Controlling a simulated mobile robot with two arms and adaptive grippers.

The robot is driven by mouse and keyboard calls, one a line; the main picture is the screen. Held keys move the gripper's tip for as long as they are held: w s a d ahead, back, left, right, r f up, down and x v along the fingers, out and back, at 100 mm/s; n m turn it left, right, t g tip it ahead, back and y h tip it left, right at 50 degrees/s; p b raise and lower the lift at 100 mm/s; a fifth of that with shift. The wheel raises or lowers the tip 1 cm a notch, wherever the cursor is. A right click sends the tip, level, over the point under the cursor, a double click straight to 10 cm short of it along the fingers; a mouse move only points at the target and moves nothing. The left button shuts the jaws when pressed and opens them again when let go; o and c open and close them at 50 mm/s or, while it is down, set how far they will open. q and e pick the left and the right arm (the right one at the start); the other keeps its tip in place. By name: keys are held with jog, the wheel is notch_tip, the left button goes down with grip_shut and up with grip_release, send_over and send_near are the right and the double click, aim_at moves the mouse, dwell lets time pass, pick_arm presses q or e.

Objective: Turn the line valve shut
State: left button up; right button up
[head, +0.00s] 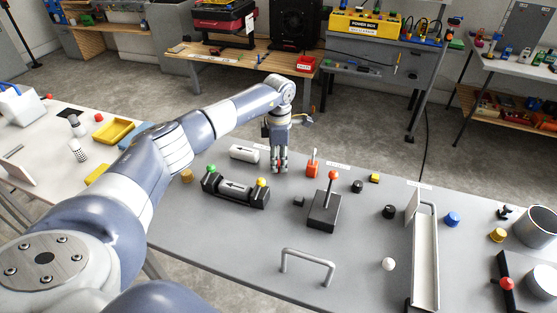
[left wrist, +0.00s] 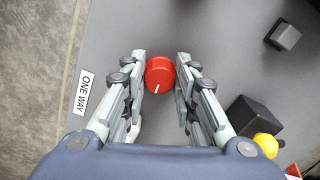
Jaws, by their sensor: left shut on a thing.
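A round red knob with a white mark line (left wrist: 160,73) sits on the grey table top between the fingers of my left gripper (left wrist: 161,68) in the left wrist view. My left gripper (head: 279,168) reaches down to the table in the head view and is shut on this knob, with a finger on each side. The fingers mostly hide the knob in the head view, and I see no lettering on it. My right gripper is not in view.
A white cylinder (head: 244,153) and a black unit with green and yellow knobs (head: 235,189) stand left of the gripper. A grey handle (head: 308,254) rises nearer the front.

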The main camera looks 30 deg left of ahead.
pick_arm(q)
jog(key=n, duration=0.4)
jog(key=shift+a, duration=0.1)
jog(key=n, duration=0.4)
jog(key=shift+w, duration=0.1)
jog(key=n+p, duration=0.1)
jog(key=n, duration=0.4)
jog(key=shift+a+r, duration=0.1)
jog(key=shift+a, duration=0.05)
jog(key=n+p, duration=0.1)
jog(key=n, duration=0.1)
jog(key=shift+n, duration=0.7)
jog(key=o, duration=1)
jog(key=shift+o, duration=0.2)
